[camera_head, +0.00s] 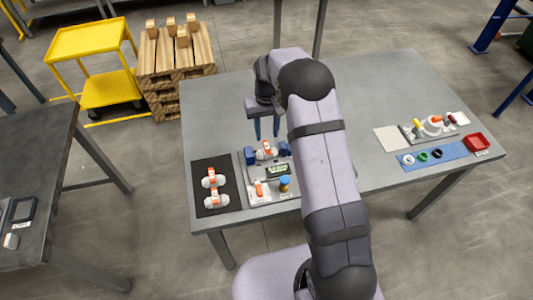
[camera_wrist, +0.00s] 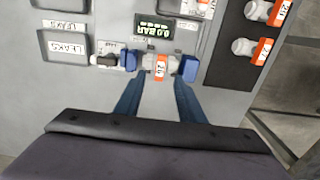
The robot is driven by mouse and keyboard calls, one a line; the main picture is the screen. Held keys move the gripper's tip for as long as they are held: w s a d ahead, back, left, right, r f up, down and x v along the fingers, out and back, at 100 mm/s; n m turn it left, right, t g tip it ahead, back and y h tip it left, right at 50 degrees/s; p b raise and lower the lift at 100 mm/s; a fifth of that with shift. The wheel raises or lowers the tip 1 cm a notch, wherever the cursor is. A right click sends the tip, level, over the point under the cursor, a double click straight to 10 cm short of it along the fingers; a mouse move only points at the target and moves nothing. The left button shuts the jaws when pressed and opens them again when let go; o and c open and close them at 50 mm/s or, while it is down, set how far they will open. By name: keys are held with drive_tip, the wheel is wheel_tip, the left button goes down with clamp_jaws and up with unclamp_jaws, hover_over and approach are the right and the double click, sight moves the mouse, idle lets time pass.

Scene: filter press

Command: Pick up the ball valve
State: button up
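A white ball valve with an orange handle (camera_head: 266,151) sits in a test fixture between two blue clamps (camera_head: 284,149). In the wrist view the same ball valve (camera_wrist: 148,62) lies between the blue jaws, its orange part carrying a number too small to read. Two similar white valves with orange handles (camera_head: 212,178) lie on a black mat (camera_head: 203,205) to the left. My gripper (camera_head: 266,136) is open and empty, pointing down above the fixture. In the wrist view my gripper (camera_wrist: 159,82) has its blue fingers spread on either side of the fixture valve, apart from it.
A blue-capped part (camera_head: 284,184) stands near the fixture. A blue mat (camera_head: 447,153) and red tray (camera_head: 477,142) are far right. The table's middle is partly hidden by my arm.

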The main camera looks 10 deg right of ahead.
sight(267, 146)
drive_tip(key=b, duration=0.4)
drive_tip(key=shift+d+f+b, duration=0.1)
drive_tip(key=shift+f+b, duration=0.15)
drive_tip(key=shift+b, duration=0.15)
drive_tip(key=shift+s+r+b, duration=0.2)
drive_tip(key=shift+r+b, duration=0.35)
drive_tip(key=shift+b, duration=0.25)
drive_tip(key=shift+w+f+p, duration=0.15)
drive_tip(key=shift+f+p, duration=1.55)
drive_tip(key=shift+f, duration=1.95)
clamp_jaws()
